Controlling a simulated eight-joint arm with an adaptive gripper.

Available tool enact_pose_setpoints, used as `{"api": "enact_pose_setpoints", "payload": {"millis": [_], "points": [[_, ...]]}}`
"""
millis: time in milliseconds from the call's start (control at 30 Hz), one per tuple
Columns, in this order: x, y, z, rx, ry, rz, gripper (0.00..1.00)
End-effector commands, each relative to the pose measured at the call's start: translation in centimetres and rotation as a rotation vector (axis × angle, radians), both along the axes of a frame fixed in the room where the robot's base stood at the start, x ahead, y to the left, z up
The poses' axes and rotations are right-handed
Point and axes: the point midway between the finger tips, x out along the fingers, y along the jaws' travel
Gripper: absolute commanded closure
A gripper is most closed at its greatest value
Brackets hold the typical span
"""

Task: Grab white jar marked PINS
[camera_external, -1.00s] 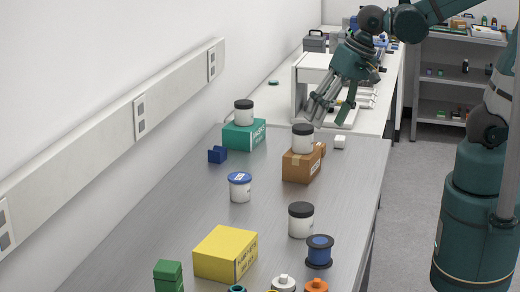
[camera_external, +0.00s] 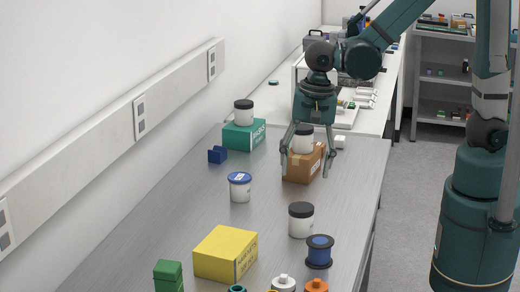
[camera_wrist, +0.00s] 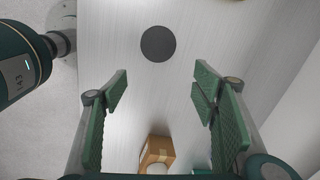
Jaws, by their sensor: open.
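Several white jars are in view, and I cannot read PINS on any. A black-lidded jar (camera_external: 301,220) stands on the bench in front of my gripper. A third (camera_external: 244,111) is on the green box, and a blue-lidded jar (camera_external: 240,188) stands on the bench. My gripper (camera_external: 308,172) points down, open and empty. In the wrist view, a round black lid (camera_wrist: 158,43) lies beyond and between the fingertips (camera_wrist: 160,73); it appears to be the front jar's.
The green box (camera_external: 243,136) is at the back left and a yellow box (camera_external: 225,253) at the front left. A blue spool (camera_external: 319,251) stands close to the front jar. A small blue block (camera_external: 217,154) lies at the left. The bench has bare metal between these.

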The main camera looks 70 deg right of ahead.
Motion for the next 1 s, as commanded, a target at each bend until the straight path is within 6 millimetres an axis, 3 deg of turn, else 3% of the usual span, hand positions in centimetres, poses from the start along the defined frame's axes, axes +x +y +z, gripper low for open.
{"api": "enact_pose_setpoints", "payload": {"millis": [400,1000], "points": [[0.4,3.4,-5.0,-0.012,0.096,-0.253,0.41],[0.4,3.8,-5.8,-0.017,0.11,-0.296,0.41]]}}
